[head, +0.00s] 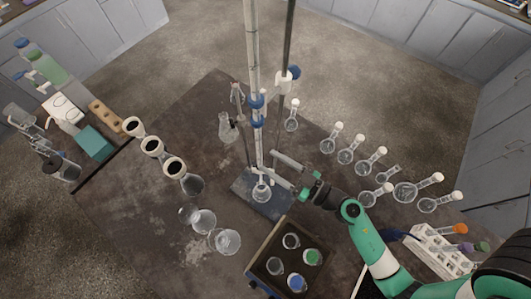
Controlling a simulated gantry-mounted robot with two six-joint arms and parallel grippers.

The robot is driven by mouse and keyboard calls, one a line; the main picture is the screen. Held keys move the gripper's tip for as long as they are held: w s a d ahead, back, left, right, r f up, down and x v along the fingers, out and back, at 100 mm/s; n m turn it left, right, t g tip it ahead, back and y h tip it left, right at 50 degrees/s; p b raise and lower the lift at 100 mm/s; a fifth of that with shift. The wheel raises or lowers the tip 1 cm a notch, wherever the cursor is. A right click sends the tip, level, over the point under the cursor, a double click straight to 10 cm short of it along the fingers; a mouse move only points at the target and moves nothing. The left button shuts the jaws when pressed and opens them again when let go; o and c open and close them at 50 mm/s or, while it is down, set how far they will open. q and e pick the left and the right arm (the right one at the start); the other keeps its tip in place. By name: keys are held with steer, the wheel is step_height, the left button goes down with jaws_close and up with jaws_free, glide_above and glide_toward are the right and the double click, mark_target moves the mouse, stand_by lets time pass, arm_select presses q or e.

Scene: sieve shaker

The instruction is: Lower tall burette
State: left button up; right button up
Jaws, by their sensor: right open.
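The tall burette (253,60) is a long clear graduated tube that stands upright near the middle of the head view, its top running out of the frame. Blue clamp parts (257,101) hold it beside a dark stand rod (287,60). My left gripper does not show.
Several round flasks (344,156) stand right of the stand. A tray (260,240) with cups is in front. Glass beakers (228,241) and dark-topped jars (174,167) stand at left. A white rack (440,252) is at lower right. The dark table's left front is clear.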

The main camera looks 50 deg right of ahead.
steer(key=s+d+r+p, duration=0.1)
steer(key=s+r+p, duration=0.6)
steer(key=p, duration=0.1)
steer(key=shift+s, duration=0.15)
stand_by(0.3)
stand_by(0.3)
